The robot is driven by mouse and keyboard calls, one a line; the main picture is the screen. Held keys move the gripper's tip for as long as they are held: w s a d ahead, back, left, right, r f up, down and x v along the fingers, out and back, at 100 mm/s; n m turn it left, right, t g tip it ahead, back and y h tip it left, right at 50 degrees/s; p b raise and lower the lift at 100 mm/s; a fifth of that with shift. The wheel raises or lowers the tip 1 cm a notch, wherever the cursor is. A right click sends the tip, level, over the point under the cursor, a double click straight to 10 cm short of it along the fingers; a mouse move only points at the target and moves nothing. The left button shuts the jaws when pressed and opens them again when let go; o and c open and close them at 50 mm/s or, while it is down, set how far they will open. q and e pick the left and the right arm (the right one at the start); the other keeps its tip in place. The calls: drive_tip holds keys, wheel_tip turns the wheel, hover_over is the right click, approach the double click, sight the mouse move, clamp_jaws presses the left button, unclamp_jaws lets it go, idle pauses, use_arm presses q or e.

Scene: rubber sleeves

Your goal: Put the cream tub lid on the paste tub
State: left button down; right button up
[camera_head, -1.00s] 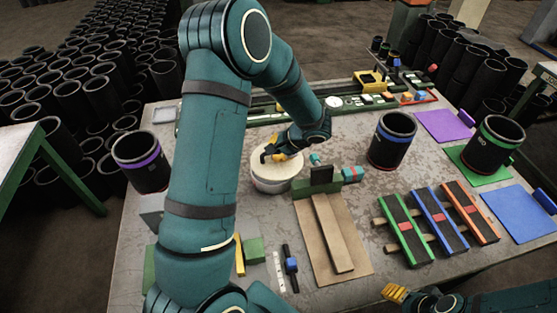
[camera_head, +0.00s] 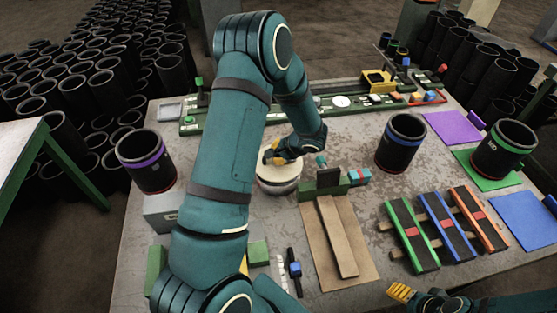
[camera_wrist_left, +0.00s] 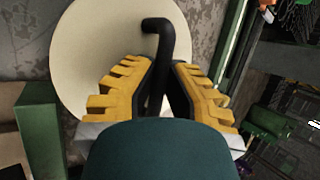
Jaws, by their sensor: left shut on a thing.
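The cream tub lid (camera_head: 292,171) is a pale round disc over the paste tub (camera_head: 278,188), a whitish round tub in the middle of the table. In the left wrist view the lid (camera_wrist_left: 100,50) fills the upper left, with a black hooked handle (camera_wrist_left: 160,45). My left gripper (camera_head: 273,157) is above the lid; its yellow fingers (camera_wrist_left: 158,80) are shut on the handle. The lid looks level on the tub, but I cannot tell whether it is fully seated. My right gripper (camera_head: 398,292) is at the bottom edge, far from the tub, its jaws unclear.
A purple-banded sleeve (camera_head: 147,165) stands left and a blue-banded sleeve (camera_head: 400,145) right. A green block with a dark upright piece (camera_head: 328,180) is close to the tub's right. A brown board (camera_head: 318,255) lies in front. Green rails (camera_head: 220,122) run along the back.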

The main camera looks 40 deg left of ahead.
use_arm(q)
drive_tip(key=shift+f, duration=1.5)
drive_tip(key=shift+f, duration=0.1)
drive_tip(key=c, duration=1.1)
unclamp_jaws()
drive_tip(key=shift+c, duration=0.2)
